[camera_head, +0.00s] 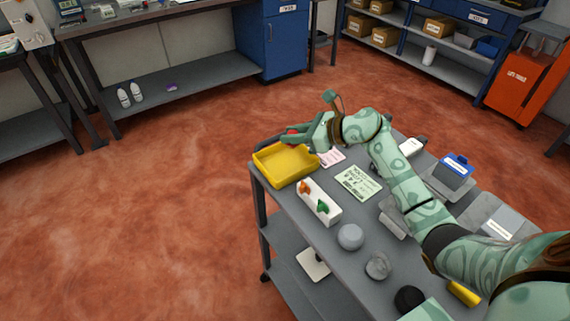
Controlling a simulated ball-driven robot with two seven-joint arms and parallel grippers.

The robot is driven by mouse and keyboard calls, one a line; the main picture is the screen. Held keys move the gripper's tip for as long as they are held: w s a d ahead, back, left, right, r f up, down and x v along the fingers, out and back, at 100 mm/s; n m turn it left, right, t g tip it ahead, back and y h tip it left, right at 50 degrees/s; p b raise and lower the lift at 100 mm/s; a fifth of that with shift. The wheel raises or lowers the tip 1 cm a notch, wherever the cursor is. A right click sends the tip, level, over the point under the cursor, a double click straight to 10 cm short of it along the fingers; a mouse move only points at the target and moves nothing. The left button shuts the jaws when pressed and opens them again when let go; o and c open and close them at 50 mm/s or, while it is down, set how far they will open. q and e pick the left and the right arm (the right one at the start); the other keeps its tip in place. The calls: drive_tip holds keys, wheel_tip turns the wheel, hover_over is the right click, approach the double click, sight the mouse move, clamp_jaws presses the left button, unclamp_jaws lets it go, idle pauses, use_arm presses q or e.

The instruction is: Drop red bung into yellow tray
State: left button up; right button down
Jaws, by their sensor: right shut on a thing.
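The yellow tray (272,176) sits at the far left corner of the grey table. My right arm reaches in from the lower right. My right gripper (296,136) is above the tray's back edge, shut on the red bung (291,130). Only a small bit of red shows between the fingers; the rest is hidden by them. I cannot tell exactly how high the bung is above the tray. My left gripper is not in view.
A white block (318,208) with orange and green pieces stands just in front of the tray. A green printed card (358,183), a grey round thing (350,237) and a blue-topped box (455,170) share the table. Open floor surrounds it.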

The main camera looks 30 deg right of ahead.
drive_tip(key=c, duration=1.1)
unclamp_jaws()
drive_tip(key=p+v, duration=0.1)
drive_tip(key=v, duration=1.5)
drive_tip(key=shift+s+r+p, duration=0.15)
drive_tip(key=shift+r+p, duration=0.1)
drive_tip(key=shift+p, duration=0.05)
drive_tip(key=shift+r, duration=0.1)
